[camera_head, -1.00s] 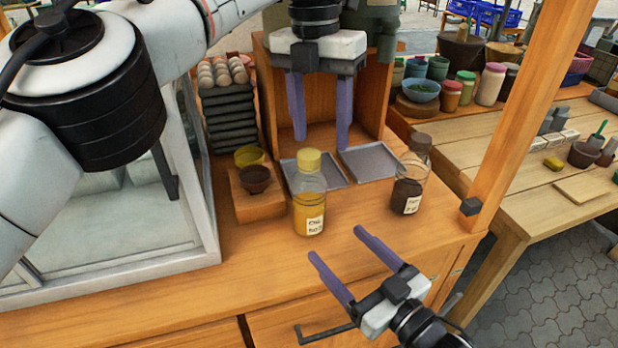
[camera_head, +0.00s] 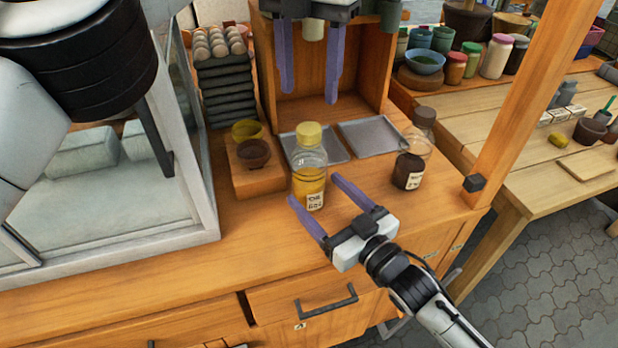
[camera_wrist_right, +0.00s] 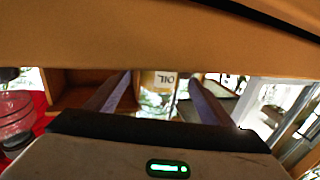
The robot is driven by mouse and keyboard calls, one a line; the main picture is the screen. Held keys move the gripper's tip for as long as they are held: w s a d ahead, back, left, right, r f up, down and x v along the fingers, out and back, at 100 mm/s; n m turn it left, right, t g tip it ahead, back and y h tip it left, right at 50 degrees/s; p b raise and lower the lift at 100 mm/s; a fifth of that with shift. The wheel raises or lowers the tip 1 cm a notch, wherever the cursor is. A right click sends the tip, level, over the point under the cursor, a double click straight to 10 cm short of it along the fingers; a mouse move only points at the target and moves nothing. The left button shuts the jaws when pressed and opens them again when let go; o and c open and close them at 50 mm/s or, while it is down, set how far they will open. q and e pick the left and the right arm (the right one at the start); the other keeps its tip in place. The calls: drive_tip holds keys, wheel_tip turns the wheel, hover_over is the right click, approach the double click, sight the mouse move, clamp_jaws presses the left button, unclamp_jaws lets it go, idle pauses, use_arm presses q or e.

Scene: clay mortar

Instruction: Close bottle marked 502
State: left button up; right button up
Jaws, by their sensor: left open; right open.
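A clear bottle of yellow liquid with a yellow cap (camera_head: 309,158) stands upright on the wooden counter. Its label is too small to read surely in the head view; in the wrist view the label (camera_wrist_right: 165,78) appears upside down and seems to read OIL. My right gripper (camera_head: 313,189) is open, its fingertips on either side of this bottle's lower part in the picture; I cannot tell whether they touch it. A second bottle (camera_head: 409,172) with dark contents, a label and a dark top stands to the right. My left gripper (camera_head: 308,92) is open and empty above the counter's back.
Two grey trays (camera_head: 371,135) lie behind the bottles. A wooden stand with two small bowls (camera_head: 253,153) is at the left, near a glass-sided case (camera_head: 200,185). A wooden post (camera_head: 515,110) rises at the right. The counter's front is mostly clear.

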drive_tip(key=shift+x, duration=1.85)
clamp_jaws()
use_arm(q)
drive_tip(key=n, duration=0.4)
drive_tip(key=shift+n, duration=0.3)
drive_tip(key=n, duration=1.2)
drive_tip(key=shift+n, duration=0.3)
drive_tip(key=n, duration=0.5)
